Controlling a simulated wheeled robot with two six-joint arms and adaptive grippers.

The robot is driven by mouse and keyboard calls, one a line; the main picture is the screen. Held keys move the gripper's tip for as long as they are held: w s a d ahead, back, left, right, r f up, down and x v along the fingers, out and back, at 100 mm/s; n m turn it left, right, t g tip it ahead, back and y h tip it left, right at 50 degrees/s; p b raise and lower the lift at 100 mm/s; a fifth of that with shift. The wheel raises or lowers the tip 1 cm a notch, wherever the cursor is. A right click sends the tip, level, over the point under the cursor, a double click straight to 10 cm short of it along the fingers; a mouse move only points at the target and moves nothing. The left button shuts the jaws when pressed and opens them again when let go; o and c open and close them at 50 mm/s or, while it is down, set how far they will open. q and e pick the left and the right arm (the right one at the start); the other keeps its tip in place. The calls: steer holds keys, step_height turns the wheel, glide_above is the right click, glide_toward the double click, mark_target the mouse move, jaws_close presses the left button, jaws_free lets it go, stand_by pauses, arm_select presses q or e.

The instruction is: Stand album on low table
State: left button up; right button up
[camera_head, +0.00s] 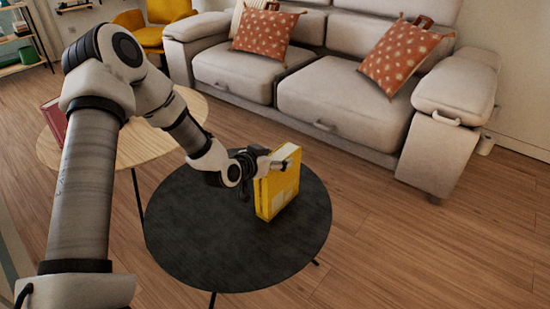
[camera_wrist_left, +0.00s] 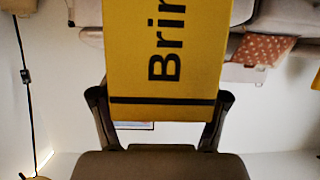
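The album is a yellow, box-like book (camera_head: 277,192), upright over the dark round low table (camera_head: 190,240). Its lower edge looks to be at the tabletop, but I cannot tell for sure whether it touches. My left gripper (camera_head: 265,165) comes in from the left at the album's upper part. In the left wrist view the album's yellow spine (camera_wrist_left: 165,50) with black lettering fills the space between the two fingers of the left gripper (camera_wrist_left: 160,100). The fingers lie along both sides of it, shut on it. My right gripper is not in view.
A light wooden round table (camera_head: 150,145) stands behind at left, with a red book (camera_head: 53,118) on it. A grey sofa (camera_head: 345,105) with patterned cushions (camera_head: 265,35) stands behind. The dark tabletop is otherwise clear. Wooden floor is open at right.

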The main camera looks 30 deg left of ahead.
arm_select(q)
steer(key=shift+s+r, duration=0.1)
steer(key=shift+r, duration=0.15)
steer(key=d+r+p+v, duration=0.1)
steer(key=p+v, duration=0.6)
steer(key=v, duration=0.4)
steer(key=s+d+f+g+h, duration=0.1)
steer(key=s+d+f+g, duration=0.25)
steer(key=f, duration=0.35)
steer(key=s+d+f+g, duration=0.3)
steer(key=s+d+f, duration=0.1)
steer(key=s+f, duration=0.15)
steer(key=s+d+f+g+y, duration=0.1)
steer(key=s+d+f+g, duration=0.2)
steer(key=s+f, duration=0.2)
steer(key=s+d+f+n+g, duration=0.1)
steer(key=s+d+f+g, duration=0.2)
steer(key=s, duration=0.9)
step_height(320, 180, down, 3)
steer(key=shift+d+f+g+y+p, duration=0.2)
steer(key=shift+g+y+p, duration=0.15)
steer(key=shift+g, duration=0.2)
steer(key=shift+w, duration=0.1)
